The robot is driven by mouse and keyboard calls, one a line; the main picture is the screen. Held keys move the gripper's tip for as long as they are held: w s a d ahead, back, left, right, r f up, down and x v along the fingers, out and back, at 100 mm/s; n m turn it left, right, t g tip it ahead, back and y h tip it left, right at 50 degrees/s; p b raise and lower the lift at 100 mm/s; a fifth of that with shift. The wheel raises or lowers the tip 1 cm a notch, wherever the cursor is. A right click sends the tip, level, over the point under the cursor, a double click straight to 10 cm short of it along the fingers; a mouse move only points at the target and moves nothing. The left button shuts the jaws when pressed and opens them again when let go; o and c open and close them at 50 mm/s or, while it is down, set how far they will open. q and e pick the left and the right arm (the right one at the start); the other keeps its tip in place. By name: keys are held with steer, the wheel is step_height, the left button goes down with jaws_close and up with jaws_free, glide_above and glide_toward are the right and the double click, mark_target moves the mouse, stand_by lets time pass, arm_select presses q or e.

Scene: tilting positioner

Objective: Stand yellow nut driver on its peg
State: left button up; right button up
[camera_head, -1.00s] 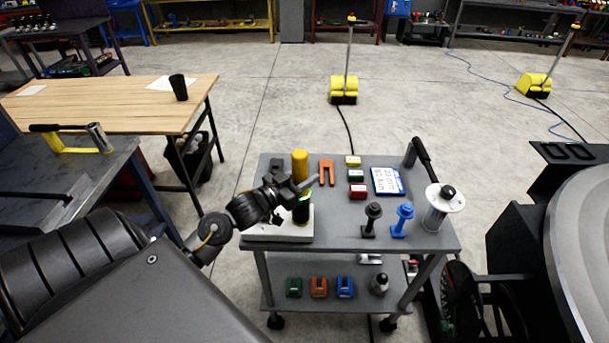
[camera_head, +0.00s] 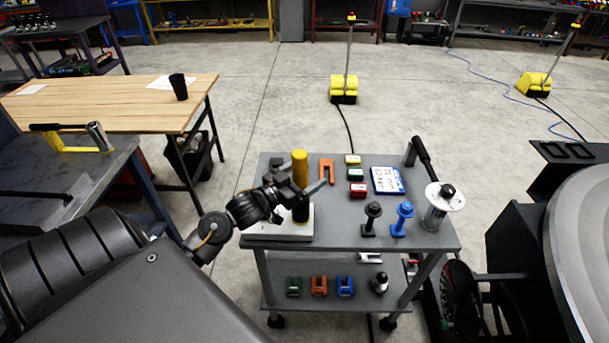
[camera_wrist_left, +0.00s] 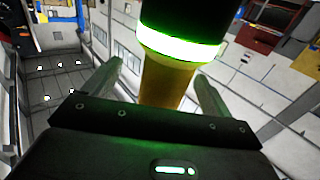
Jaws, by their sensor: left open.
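The yellow nut driver (camera_head: 300,168) stands upright at the cart's left side, yellow above and black below, over a pale block (camera_head: 268,230). In the left wrist view its yellow shaft (camera_wrist_left: 165,82) lies between the fingers, with a glowing green band and a black section. My left gripper (camera_head: 320,180) is open at the driver, with one finger on each side and visible gaps. The gripper hides the driver's middle in the head view. The peg cannot be made out. My right gripper is out of view.
The grey cart (camera_head: 335,228) also holds an orange fork-shaped piece (camera_head: 327,171), small coloured blocks, a white-blue card (camera_head: 387,180), a black peg-like part (camera_head: 371,218), a blue one (camera_head: 402,219) and a white-flanged spool (camera_head: 437,208). The cart's front middle is clear.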

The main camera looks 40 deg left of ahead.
mark_target(293, 161)
arm_select(q)
steer(key=r+p, duration=0.1)
steer(key=p, duration=0.1)
steer(key=s+r+p, duration=0.1)
steer(key=r+p, duration=0.1)
steer(key=s+r+p, duration=0.1)
steer(key=r+p, duration=0.1)
steer(key=shift+a+r, duration=0.1)
steer(key=shift+a, duration=0.1)
steer(key=shift+s+r+p, duration=0.2)
steer(key=shift+s+r, duration=0.05)
steer(key=shift+r, duration=0.25)
steer(key=shift+s+r+p, duration=0.15)
steer(key=shift+s+r, duration=0.1)
steer(key=shift+r, duration=0.2)
steer(key=shift+a+f, duration=0.1)
